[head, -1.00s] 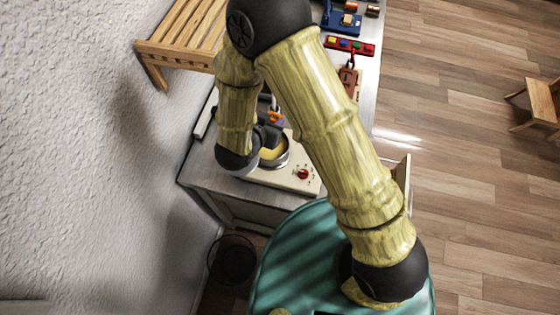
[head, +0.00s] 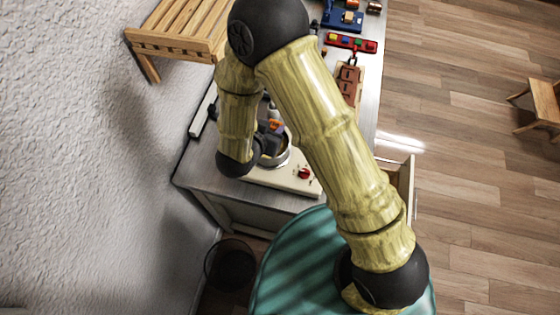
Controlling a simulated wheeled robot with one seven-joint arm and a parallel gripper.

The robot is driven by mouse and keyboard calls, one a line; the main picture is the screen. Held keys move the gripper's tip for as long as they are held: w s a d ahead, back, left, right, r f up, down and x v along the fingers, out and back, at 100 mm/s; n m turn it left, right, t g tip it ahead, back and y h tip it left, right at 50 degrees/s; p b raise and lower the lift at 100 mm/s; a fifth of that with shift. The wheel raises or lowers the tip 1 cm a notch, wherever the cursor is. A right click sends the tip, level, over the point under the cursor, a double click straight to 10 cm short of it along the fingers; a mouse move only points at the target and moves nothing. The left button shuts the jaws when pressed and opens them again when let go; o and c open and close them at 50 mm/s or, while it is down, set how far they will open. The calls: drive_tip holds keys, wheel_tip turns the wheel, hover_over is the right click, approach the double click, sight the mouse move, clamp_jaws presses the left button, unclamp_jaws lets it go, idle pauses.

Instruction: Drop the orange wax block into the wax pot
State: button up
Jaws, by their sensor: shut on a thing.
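The orange wax block (head: 275,125) shows as a small orange patch at my gripper (head: 271,131) in the head view. My gripper is shut on it, above the far side of the wax pot. The wax pot (head: 286,157) is a round metal pot on a cream base (head: 286,179) with a red knob (head: 304,173). My wrist and gripper cover most of the pot's opening. The gap in height between the block and the pot cannot be told.
The grey workbench (head: 203,168) runs away from me. A red tray of coloured pieces (head: 350,43), a brown holder (head: 348,84) and a blue fixture (head: 344,18) stand farther back. A slatted wooden bench (head: 175,42) is at upper left, and a dark bin (head: 230,265) stands below.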

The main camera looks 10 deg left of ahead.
drive_tip(key=o, duration=1.1)
drive_tip(key=shift+s, duration=0.15)
drive_tip(key=b+v, duration=0.2)
drive_tip(key=v, duration=1.5)
drive_tip(key=shift+s+a+r+b, duration=0.15)
drive_tip(key=shift+s+b, duration=0.1)
drive_tip(key=shift+b, duration=0.15)
